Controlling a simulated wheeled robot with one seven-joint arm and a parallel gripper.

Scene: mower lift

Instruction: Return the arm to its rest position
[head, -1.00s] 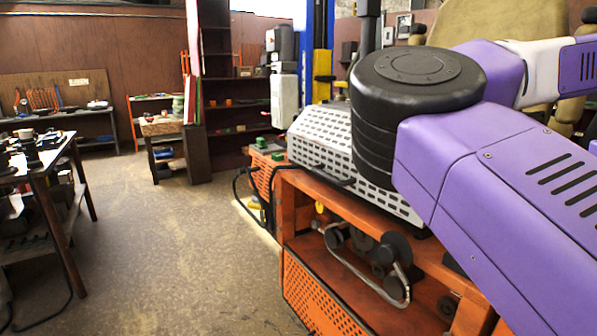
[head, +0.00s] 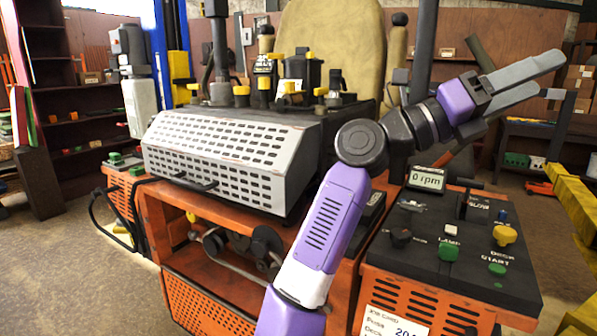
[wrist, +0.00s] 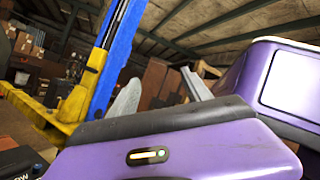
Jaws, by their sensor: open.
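My arm is purple, white and black and rises from the bottom middle of the head view in front of the orange machine. It bends at a black elbow joint and reaches up to the right. My gripper (head: 550,74) is at its end, raised above the control panel and pointing right. Its two grey fingers are spread apart with nothing between them. In the wrist view, my gripper (wrist: 162,88) shows two finger tips apart, partly hidden behind a purple and black part of my arm.
The orange machine has a grey slotted hood (head: 228,150), a tan seat (head: 335,55) and a control panel (head: 450,240) with a display reading 0 rpm (head: 427,178). A blue and yellow lift post (head: 178,55) stands behind. A yellow beam (head: 575,195) lies right. Floor is clear at left.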

